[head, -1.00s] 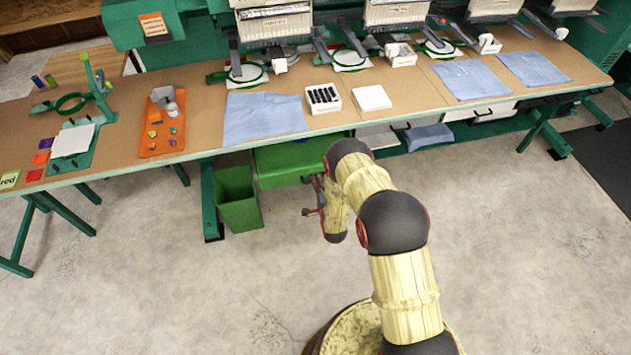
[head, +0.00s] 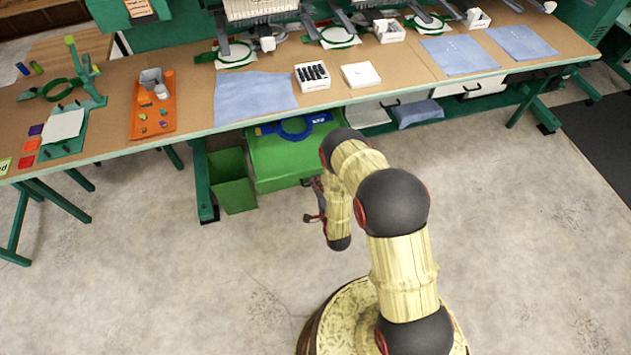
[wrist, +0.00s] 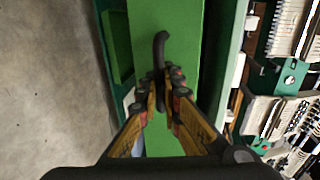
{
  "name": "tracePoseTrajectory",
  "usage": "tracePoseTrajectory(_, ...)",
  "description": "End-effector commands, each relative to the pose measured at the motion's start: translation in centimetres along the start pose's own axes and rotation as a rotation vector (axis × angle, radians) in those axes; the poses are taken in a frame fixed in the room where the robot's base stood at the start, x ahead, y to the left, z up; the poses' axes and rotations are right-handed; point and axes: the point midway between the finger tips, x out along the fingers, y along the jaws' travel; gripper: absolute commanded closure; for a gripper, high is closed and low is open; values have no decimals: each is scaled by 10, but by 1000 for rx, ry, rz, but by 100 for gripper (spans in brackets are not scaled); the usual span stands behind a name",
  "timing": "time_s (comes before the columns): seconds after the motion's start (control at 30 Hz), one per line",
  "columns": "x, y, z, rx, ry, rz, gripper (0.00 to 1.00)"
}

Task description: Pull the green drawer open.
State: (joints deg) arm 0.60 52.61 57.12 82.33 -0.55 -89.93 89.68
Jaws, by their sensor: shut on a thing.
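The green drawer (head: 285,162) is under the bench, pulled partly out, with a blue ring-shaped item (head: 295,128) visible inside it. In the wrist view the drawer's green front (wrist: 186,38) fills the middle. A dark curved handle (wrist: 160,45) stands on that front. My gripper (wrist: 160,78) is shut on the handle, its two fingers on either side of it. In the head view my gripper (head: 316,205) is low in front of the drawer, partly hidden by my arm.
A green bin (head: 232,182) stands on the floor just left of the drawer. The bench (head: 190,100) above carries blue cloths, an orange tray (head: 153,112) and white boxes. White drawers (head: 368,113) are to the right under the bench. The floor in front is clear.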

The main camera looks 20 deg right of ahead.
Motion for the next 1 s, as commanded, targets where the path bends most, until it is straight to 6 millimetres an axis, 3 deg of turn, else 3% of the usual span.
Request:
tracePoseTrajectory(0.13, -1, 2, 0, 0, 0, 4, 100)
tracePoseTrajectory(0.17, -1, 2, 0, 0, 0, 4, 93)
tracePoseTrajectory(0.3, 0, 1, 0, 0, 0, 3, 85)
tracePoseTrajectory(0.67, -4, 1, 0, 0, 0, 2, 85)
tracePoseTrajectory(0.77, -14, 1, 0, 0, 0, 2, 85)
tracePoseTrajectory(1.0, -61, 1, 0, 0, 0, 4, 85)
